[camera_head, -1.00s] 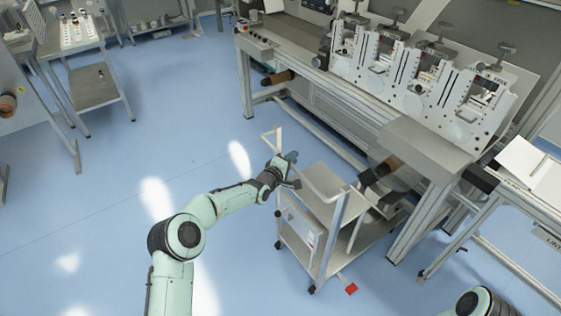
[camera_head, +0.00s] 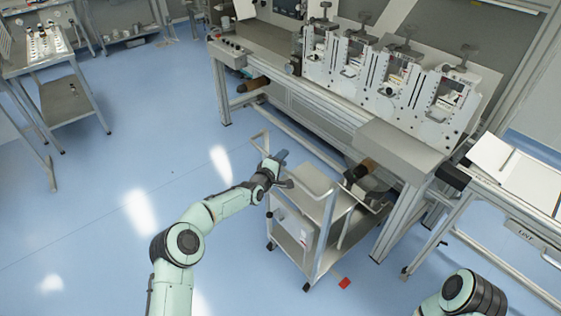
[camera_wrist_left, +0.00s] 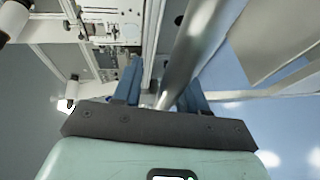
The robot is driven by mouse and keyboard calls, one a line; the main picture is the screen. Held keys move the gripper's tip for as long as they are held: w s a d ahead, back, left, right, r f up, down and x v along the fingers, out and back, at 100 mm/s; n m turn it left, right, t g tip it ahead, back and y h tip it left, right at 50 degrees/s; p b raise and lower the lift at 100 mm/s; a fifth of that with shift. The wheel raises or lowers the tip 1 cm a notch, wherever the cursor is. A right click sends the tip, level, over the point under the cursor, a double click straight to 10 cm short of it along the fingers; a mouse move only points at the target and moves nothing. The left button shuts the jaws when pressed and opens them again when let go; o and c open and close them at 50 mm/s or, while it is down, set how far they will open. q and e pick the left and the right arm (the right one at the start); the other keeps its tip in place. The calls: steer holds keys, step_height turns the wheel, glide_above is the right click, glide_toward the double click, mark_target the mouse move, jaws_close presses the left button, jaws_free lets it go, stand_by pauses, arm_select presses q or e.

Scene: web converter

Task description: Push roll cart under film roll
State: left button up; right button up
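The roll cart (camera_head: 306,203) is a pale metal trolley with shelves and raised tube handles, standing in front of the machine's right half. The film roll (camera_head: 371,183), greyish with a brown core, shows under the machine just right of the cart; the cart's frame partly hides it. My left gripper (camera_head: 281,158) is at the cart's near-left top. In the left wrist view its blue fingers (camera_wrist_left: 160,88) stand apart with a metal bar (camera_wrist_left: 192,48) running between them, and a gap shows on the bar's left. Contact is unclear. My right gripper is out of view.
The machine (camera_head: 290,85) stands behind the cart, with a leg (camera_head: 398,225) close to the cart's right. A white-topped table (camera_head: 520,175) stands at the right. A small red pedal-like part (camera_head: 344,283) is low by the cart.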

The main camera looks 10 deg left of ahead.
arm_select(q)
steer(key=shift+a+f, duration=0.1)
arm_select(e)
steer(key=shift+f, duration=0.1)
arm_select(q)
steer(key=b+v, duration=0.5)
steer(key=v, duration=0.8)
steer(key=shift+s, duration=0.15)
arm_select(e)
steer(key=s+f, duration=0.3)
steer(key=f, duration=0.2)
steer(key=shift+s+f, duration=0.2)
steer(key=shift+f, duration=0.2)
